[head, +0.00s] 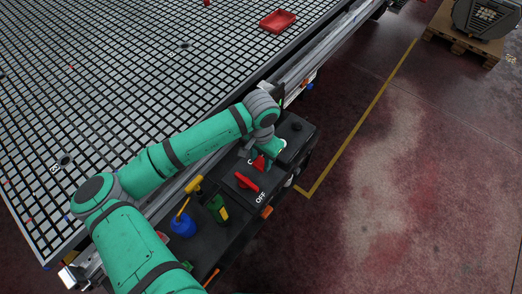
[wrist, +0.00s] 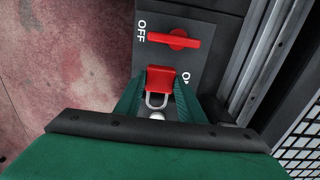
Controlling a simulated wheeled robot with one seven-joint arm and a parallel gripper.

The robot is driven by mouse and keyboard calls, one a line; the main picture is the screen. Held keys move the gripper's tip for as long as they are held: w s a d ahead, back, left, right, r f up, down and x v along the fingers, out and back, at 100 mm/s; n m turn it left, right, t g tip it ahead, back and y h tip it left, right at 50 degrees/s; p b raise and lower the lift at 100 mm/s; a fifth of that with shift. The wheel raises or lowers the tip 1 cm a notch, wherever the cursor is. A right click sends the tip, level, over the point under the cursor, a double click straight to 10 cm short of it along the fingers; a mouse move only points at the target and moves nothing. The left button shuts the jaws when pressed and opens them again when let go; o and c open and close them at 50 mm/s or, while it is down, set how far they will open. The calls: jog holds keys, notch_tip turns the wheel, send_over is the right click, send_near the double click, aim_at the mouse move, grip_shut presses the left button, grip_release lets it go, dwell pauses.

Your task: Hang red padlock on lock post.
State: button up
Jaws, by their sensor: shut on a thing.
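The red padlock (wrist: 161,79) is between the green fingers of my gripper (wrist: 159,98) in the wrist view, and the gripper is shut on it. Its silver shackle (wrist: 149,101) points toward the bottom of that view. A small rounded silver end (wrist: 157,116), apparently the lock post, shows at the shackle's lower end. I cannot tell whether the shackle is around it or just above it. In the head view the red padlock (head: 259,163) shows below my gripper (head: 268,153), partly hidden by it.
A red rotary handle (wrist: 174,40) sits on the dark switch box (wrist: 205,62) just beyond the padlock, with OFF and partly hidden ON lettering. A yellow-handled tool, blue container (head: 183,225) and green bottle (head: 218,208) stand nearby. The grid table (head: 110,95) borders the box.

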jog(key=shift+f, duration=0.15)
jog(key=shift+f, duration=4.35)
jog(key=o, duration=1.2)
notch_tip(320, 180, up, 11)
jog(key=shift+f, duration=0.15)
